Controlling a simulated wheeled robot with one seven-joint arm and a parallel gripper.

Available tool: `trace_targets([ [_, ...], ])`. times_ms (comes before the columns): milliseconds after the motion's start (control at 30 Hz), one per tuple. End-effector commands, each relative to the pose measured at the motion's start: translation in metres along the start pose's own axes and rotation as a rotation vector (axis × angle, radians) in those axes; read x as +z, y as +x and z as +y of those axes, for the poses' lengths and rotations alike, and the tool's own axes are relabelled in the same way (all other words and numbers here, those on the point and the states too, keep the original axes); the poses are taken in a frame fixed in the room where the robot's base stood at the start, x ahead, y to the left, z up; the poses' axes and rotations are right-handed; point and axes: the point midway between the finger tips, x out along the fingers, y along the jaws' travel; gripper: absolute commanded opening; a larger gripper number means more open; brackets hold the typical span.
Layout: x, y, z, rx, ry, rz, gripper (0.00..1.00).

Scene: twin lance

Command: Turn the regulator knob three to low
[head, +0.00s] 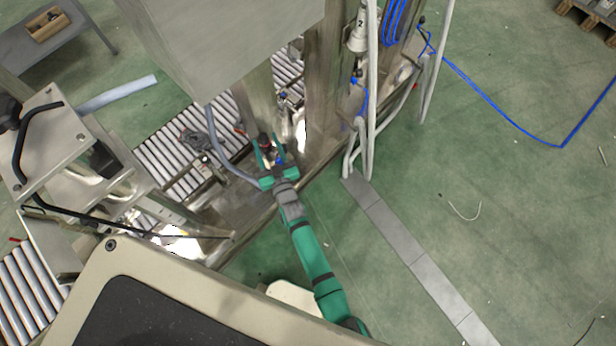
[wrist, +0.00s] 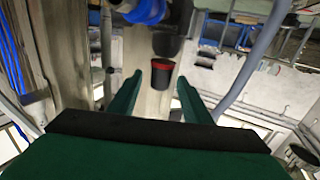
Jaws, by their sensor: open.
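A black knob with a red ring (wrist: 162,73) shows in the wrist view, in front of a metal post. My gripper (wrist: 159,80) is open, with one green finger to each side of the knob in that view. I cannot tell whether the fingers reach around it or stop short of it. In the head view my gripper (head: 269,150) is at the machine's metal frame, where a small dark and red part (head: 264,138) shows between the fingers. No number or low mark is readable, so I cannot tell the knob's setting.
A blue fitting (wrist: 145,10) and a dark round part (wrist: 168,44) lie just above the knob in the wrist view. A grey hose (head: 228,165) runs left of my gripper. White pipes (head: 366,110) stand to the right. Green floor (head: 500,210) is open at right.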

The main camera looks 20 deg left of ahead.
Motion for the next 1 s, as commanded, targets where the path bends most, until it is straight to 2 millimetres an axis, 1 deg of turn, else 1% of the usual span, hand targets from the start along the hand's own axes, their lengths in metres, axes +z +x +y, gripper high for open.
trace_targets([
  [567, 0.0001, -0.0005, 0.0016, 0.126, 0.003, 0.0, 0.44],
  [1000, 0.0001, 0.0005, -0.0036, 0.248, 0.003, -0.001, 0.44],
])
